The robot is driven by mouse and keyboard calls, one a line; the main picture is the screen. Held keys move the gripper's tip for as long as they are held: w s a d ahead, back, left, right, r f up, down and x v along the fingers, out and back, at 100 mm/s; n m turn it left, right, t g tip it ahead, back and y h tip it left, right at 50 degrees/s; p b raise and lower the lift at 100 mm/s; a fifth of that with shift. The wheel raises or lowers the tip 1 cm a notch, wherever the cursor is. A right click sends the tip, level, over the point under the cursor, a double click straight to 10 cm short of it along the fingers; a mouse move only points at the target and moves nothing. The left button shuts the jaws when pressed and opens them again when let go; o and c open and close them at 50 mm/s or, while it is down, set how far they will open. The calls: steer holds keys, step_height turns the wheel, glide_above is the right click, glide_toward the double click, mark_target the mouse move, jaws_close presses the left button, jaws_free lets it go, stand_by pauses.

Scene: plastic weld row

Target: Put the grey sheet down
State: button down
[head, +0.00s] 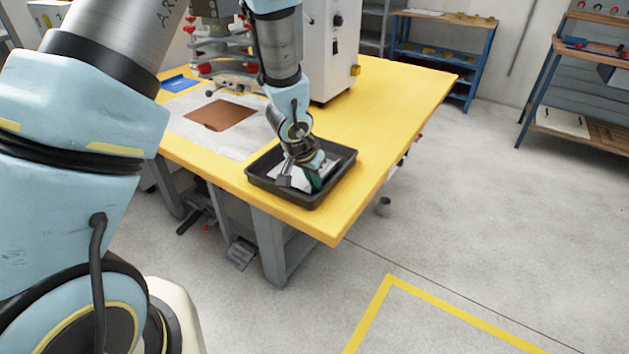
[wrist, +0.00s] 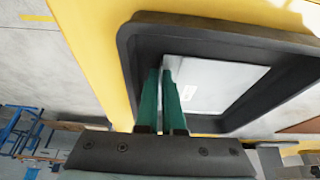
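The grey sheet (wrist: 214,88) is a thin, pale panel with a small white label. It is inside the black tray (wrist: 128,62), and in the head view part of it (head: 300,179) shows between the tray walls. My gripper (head: 308,188) reaches down into the tray and hides part of the sheet. In the wrist view its two green fingers (wrist: 165,82) are close together at the sheet's left edge, with a pale strip of it between them. Whether the sheet rests fully on the tray floor is hard to tell.
The tray stands at the front corner of the yellow table (head: 400,100). A brown sheet (head: 220,115) lies on a pale plate (head: 185,122) to its left. A blue item (head: 180,84) lies farther back. A white machine (head: 331,50) stands behind. The table's right side is clear.

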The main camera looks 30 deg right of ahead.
steer(key=c, duration=1)
jaws_free()
steer(key=shift+f, duration=0.1)
steer(key=shift+c, duration=0.2)
steer(key=shift+a+r, duration=0.1)
steer(key=shift+r, duration=0.45)
steer(key=p+v, duration=0.2)
steer(key=v, duration=0.9)
steer(key=w+a+r+n+y, duration=0.25)
steer(key=w+a+n, duration=0.2)
steer(key=a, duration=0.75)
steer(key=s+a+r+n, duration=0.2)
steer(key=a+n, duration=0.1)
steer(key=a, duration=0.6)
steer(key=s+a+r+n+y, duration=0.1)
steer(key=s+a+r+n, duration=0.1)
steer(key=a, duration=0.8)
steer(key=shift+a+r+n+g, duration=0.25)
steer(key=shift+n+g, duration=0.15)
steer(key=shift+n, duration=0.15)
steer(key=shift+s, duration=0.1)
